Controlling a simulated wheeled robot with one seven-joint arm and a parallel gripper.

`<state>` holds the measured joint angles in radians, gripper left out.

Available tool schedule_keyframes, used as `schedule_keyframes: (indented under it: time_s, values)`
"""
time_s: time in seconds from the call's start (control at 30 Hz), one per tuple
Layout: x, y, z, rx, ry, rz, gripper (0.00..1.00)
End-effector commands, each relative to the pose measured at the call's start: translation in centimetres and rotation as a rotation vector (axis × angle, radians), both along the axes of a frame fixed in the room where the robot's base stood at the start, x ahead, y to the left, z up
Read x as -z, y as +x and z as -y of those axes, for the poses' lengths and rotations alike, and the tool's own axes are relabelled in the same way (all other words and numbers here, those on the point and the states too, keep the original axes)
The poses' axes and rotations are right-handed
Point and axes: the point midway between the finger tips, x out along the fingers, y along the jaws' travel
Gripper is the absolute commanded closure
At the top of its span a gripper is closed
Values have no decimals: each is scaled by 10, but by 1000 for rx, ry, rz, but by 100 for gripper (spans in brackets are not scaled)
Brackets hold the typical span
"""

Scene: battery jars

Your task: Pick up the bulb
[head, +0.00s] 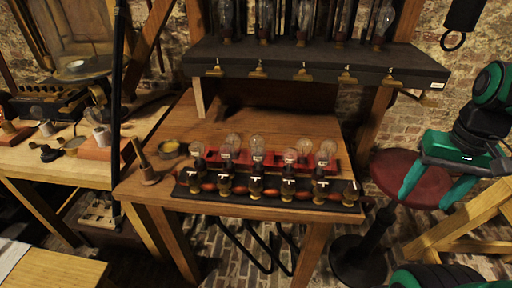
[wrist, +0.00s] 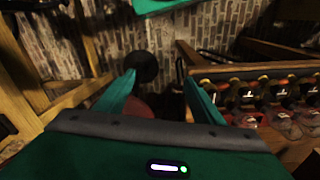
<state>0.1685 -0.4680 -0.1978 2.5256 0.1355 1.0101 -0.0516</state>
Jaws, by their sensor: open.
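Several clear glass bulbs stand in a red rack (head: 332,168) on the wooden table in the head view. One bulb (head: 257,146) is near the middle of the row, and another (head: 328,147) is toward the right end. The frames do not single out one bulb. My gripper (head: 424,201) is right of the table, in front of the round red stool, open and empty. In the wrist view its teal fingers (wrist: 160,78) are spread apart. Bulbs (wrist: 278,119) show at the right of that view, outside the fingers, dim and partly cut off.
A black strip (head: 223,200) with knobs and labels runs along the table's front edge, before the bulbs. A black shelf (head: 300,66) with tall glass jars hangs above. A wooden pestle-like tool (head: 144,163) stands left. The red stool (head: 408,178) stands right.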

Motion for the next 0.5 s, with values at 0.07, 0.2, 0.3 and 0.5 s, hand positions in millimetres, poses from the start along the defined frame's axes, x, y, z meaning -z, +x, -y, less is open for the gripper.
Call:
schedule_keyframes:
  time_s: [0.07, 0.2, 0.3, 0.5]
  values:
    - [-7, 50, -16, -161, -14, 51, 38]
    - [-22, 146, -81, -506, -20, 184, 38]
    - [-32, 200, -144, -736, -5, 281, 38]
    - [-44, 255, -261, -1061, 47, 434, 38]
